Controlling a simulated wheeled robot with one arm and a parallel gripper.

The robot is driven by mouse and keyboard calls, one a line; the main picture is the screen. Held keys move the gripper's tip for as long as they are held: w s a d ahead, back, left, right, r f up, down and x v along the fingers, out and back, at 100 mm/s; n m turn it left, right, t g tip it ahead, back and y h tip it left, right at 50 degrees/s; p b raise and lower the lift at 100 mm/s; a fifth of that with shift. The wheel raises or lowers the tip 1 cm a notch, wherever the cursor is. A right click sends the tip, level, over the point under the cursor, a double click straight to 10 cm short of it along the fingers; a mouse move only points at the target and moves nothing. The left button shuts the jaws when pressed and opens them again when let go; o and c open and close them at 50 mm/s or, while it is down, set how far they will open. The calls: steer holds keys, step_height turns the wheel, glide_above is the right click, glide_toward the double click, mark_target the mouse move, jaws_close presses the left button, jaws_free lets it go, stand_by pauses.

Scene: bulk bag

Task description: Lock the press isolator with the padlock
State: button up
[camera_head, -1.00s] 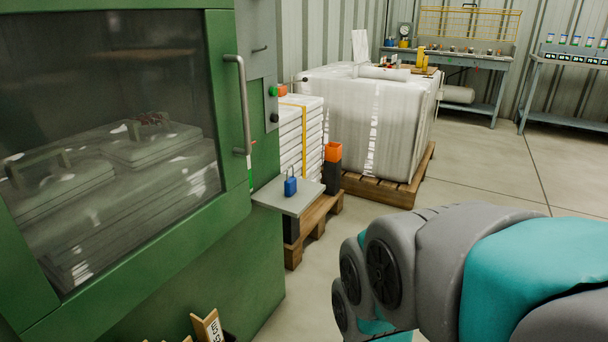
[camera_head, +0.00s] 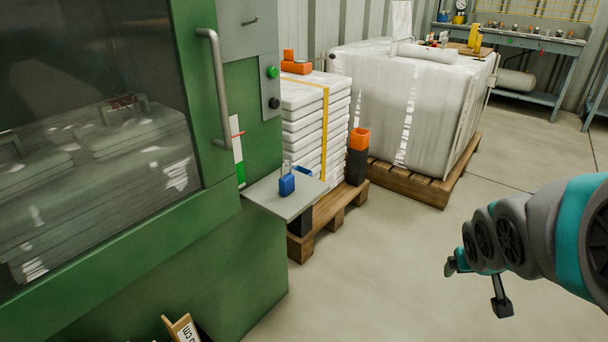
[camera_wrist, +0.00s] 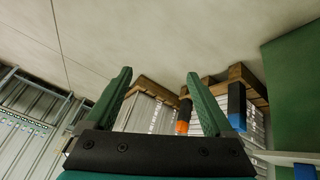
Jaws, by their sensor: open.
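A blue padlock (camera_head: 287,184) with a pale shackle stands upright on a small grey shelf (camera_head: 272,206) on the side of the green press (camera_head: 225,262). Above it, a grey panel (camera_head: 269,92) on the press carries a green button (camera_head: 272,72) and a black knob (camera_head: 274,103); I cannot tell whether this knob is the isolator. My gripper (camera_head: 476,287) hangs over the floor, right of the shelf and well apart from the padlock. In the wrist view its green fingers (camera_wrist: 160,75) are spread with nothing between them.
White stacked sacks (camera_head: 312,120) on a pallet stand behind the shelf. An orange-topped black bin (camera_head: 358,152) stands beside them. A wrapped bale (camera_head: 405,105) on a pallet (camera_head: 418,180) is farther back. The floor (camera_head: 395,260) between shelf and gripper is clear.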

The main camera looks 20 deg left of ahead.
steer(key=w+a+r+n+t+y, duration=0.3)
steer(key=w+a+n+t+y, duration=0.3)
steer(key=w+a, duration=1.2)
steer(key=n+g+y, duration=0.5)
steer(key=n+y, duration=0.1)
steer(key=y, duration=0.6)
glide_toward(290, 179)
steer(key=w+a, duration=0.2)
steer(key=a, duration=0.1)
steer(key=shift+w+a+r, duration=0.15)
steer(key=shift+w+a, duration=0.2)
steer(key=shift+a, duration=0.3)
steer(key=shift+s+f+x, duration=0.1)
steer(key=shift+s+x, duration=0.1)
steer(key=shift+x, duration=1.3)
steer(key=shift+s+f+x, duration=0.15)
steer(key=shift+x, duration=1.3)
steer(key=shift+a, duration=0.15)
jaws_close()
